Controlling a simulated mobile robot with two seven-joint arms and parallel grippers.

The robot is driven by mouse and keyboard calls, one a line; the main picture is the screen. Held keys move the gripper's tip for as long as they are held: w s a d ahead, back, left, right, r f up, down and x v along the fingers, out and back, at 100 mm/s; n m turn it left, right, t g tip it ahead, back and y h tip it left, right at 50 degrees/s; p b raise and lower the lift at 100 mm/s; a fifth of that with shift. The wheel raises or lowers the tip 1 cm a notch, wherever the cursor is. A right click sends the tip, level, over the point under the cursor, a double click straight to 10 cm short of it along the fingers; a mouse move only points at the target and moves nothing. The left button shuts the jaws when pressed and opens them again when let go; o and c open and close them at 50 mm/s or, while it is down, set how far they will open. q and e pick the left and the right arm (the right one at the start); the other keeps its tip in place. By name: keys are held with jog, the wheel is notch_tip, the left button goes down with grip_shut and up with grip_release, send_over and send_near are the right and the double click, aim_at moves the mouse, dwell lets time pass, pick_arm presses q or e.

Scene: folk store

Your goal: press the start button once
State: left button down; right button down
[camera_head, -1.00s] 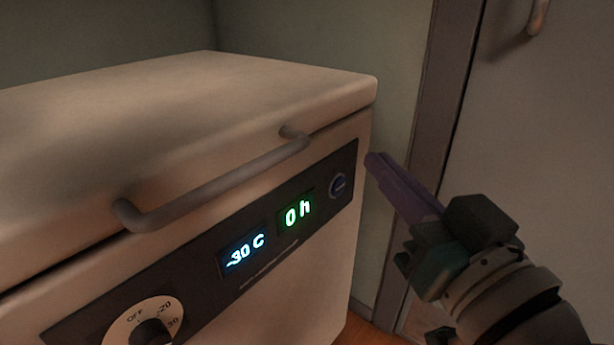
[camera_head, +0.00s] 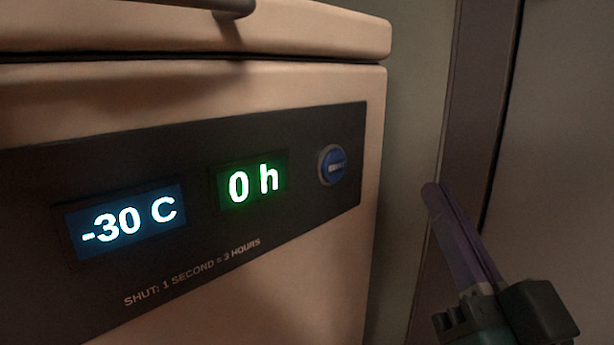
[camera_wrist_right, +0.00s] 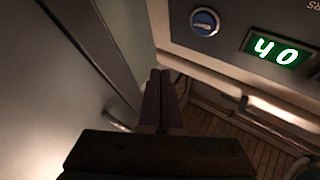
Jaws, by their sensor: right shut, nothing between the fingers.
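The start button is most likely the round blue button (camera_head: 332,165) at the right end of the dark control panel (camera_head: 300,220) on the chest freezer's front. Its small white label is too blurred to read. It also shows in the right wrist view (camera_wrist_right: 205,22), upside down beside the green display. My right gripper (camera_head: 432,190) has its purple fingers shut together and empty. It is to the right of the button and a little lower, apart from it. In the right wrist view its fingertips (camera_wrist_right: 160,73) point toward the panel's edge, below the button. My left gripper is not in view.
The freezer (camera_head: 230,95) has a closed lid with a handle (camera_head: 225,5) above the panel. A blue display (camera_head: 130,220) reads -30 C and a green display (camera_head: 252,184) reads 0 h. A door frame (camera_head: 470,110) stands close at the right. The space before the button is clear.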

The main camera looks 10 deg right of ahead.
aim_at(335, 166)
jog(key=shift+w+a, duration=0.1)
jog(key=w+a+b, duration=0.4)
jog(key=w+a, duration=0.1)
jog(key=w, duration=0.1)
jog(key=shift+w+b, duration=0.35)
jog(key=shift+w, duration=0.05)
jog(key=shift+a, duration=0.1)
dwell(0.6)
dwell(1.0)
dwell(0.4)
